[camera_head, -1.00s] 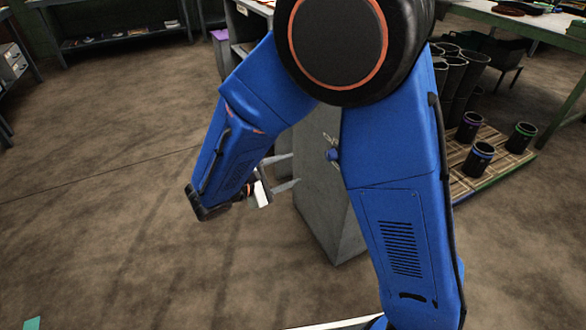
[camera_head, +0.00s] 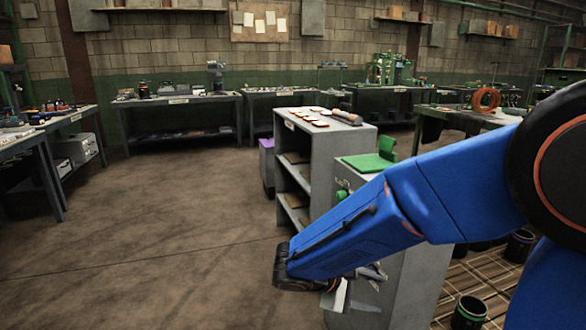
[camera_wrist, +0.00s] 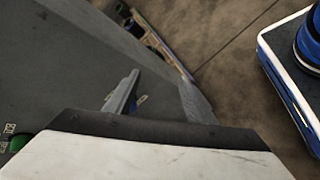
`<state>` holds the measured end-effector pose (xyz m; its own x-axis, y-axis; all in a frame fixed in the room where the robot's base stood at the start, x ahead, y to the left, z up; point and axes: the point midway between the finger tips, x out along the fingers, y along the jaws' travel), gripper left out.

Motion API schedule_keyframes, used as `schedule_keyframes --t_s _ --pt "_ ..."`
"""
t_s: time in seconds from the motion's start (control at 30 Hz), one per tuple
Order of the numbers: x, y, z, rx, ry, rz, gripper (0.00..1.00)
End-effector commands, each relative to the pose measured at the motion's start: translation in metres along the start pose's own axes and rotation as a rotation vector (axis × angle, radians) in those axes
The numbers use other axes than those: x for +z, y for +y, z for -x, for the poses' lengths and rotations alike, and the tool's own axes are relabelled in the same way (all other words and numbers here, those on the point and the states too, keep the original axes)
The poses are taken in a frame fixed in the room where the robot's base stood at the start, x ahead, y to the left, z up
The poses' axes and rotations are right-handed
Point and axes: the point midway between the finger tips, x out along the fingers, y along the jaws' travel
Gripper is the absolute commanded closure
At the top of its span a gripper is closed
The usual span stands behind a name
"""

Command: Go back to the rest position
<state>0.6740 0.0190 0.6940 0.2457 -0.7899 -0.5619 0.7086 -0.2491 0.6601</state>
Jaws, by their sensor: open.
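My blue arm reaches in from the right of the head view, with its wrist end near the lower middle. My gripper (camera_head: 368,282) is partly hidden behind the arm and shows in front of a grey cabinet. In the wrist view my gripper (camera_wrist: 158,97) has its two grey fingers apart, with nothing seen between them. The side of a grey cabinet (camera_wrist: 60,60) lies close on the left of that view.
The grey cabinet (camera_head: 415,290) with a green top stands beside a grey shelf unit (camera_head: 325,165) bearing small items. Workbenches (camera_head: 180,100) line the back wall. The floor (camera_head: 150,220) at left is clear.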

Motion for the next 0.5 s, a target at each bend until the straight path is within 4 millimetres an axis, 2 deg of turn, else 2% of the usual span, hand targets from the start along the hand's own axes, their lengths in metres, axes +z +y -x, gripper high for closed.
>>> schedule_keyframes --t_s 0.03,0.2,0.5 --pt "0.016 0.001 -0.006 -0.049 0.005 -0.038 0.50" --pt "0.057 -0.007 -0.020 -0.203 0.035 -0.151 0.50" --pt "0.116 -0.027 -0.029 -0.441 0.120 -0.371 0.50"
